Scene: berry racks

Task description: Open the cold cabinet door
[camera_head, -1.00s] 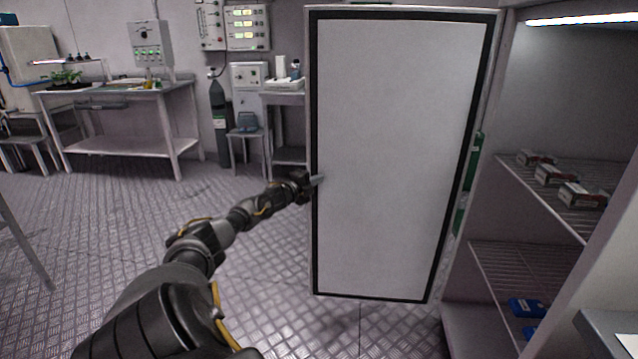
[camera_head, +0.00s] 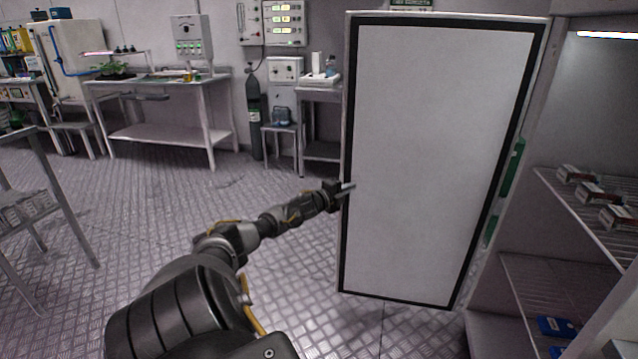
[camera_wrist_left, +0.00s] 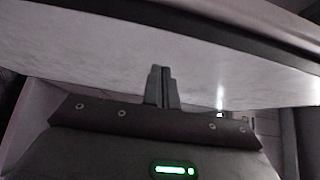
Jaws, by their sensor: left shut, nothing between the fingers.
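The cold cabinet door (camera_head: 430,160) stands wide open, its white inner panel with a black seal facing me. The cabinet (camera_head: 600,110) is open at the right, its lit interior and shelves in view. My left gripper (camera_head: 349,187) is at the door's left, free edge, with its fingertips over the edge of the inner panel. In the left wrist view the gripper fingers (camera_wrist_left: 161,85) are together with nothing between them, and the pale door panel (camera_wrist_left: 150,50) spans the view beyond them. I cannot tell whether the fingers touch the door. My right gripper is not in view.
Wire shelves (camera_head: 560,275) inside the cabinet hold small boxes (camera_head: 577,174) and blue packs (camera_head: 556,327). A workbench (camera_head: 160,85) and a gas cylinder (camera_head: 253,115) stand along the back wall. A rack (camera_head: 40,205) stands at the left. The floor between is clear.

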